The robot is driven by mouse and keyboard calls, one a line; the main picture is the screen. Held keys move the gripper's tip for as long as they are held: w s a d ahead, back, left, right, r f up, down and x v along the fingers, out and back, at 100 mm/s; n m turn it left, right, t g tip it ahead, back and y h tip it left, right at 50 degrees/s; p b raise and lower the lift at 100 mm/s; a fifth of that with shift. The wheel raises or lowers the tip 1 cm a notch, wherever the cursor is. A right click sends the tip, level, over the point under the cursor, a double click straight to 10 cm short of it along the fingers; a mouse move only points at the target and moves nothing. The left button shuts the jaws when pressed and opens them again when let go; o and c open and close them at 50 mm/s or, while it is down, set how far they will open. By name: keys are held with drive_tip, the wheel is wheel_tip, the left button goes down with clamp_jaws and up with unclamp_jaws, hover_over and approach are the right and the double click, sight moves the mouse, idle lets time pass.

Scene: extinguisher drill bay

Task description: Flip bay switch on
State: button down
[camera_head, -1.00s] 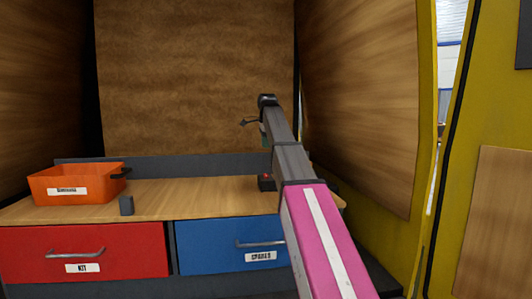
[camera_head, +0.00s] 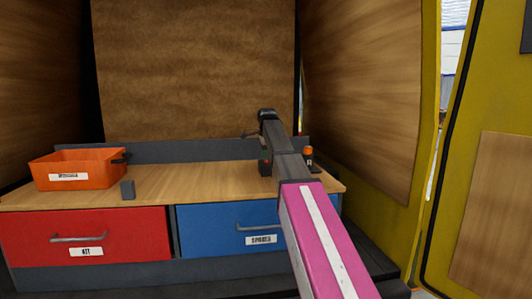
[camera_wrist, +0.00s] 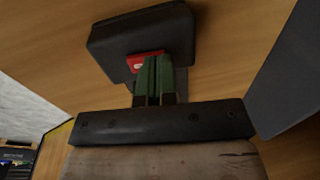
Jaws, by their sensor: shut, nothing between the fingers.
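The bay switch (camera_wrist: 113,35) is a dark box with a red rocker (camera_wrist: 139,63) in the wrist view, on the wooden surface. My gripper's green fingers (camera_wrist: 154,75) are together and empty, right at the rocker and covering part of it. I cannot tell whether they touch it or which way the rocker is tipped. In the head view my gripper (camera_head: 265,157) points down at the right of the worktop, over the switch, which is mostly hidden by it.
A small orange-topped item (camera_head: 308,155) stands behind my arm. Red (camera_head: 85,235) and blue (camera_head: 220,228) drawers are shut below. The middle of the worktop is clear.

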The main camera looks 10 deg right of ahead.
drive_tip(key=shift+f, duration=0.2)
idle(0.3)
drive_tip(key=shift+s+r, duration=0.15)
drive_tip(key=shift+s, duration=0.6)
drive_tip(key=shift+w+r, duration=0.1)
drive_tip(key=shift+r, duration=0.05)
drive_tip(key=shift+d+r, duration=0.1)
drive_tip(key=shift+r, duration=0.25)
wheel_tip(320, 180, up, 13)
drive_tip(key=s, duration=0.2)
drive_tip(key=shift+s, duration=0.15)
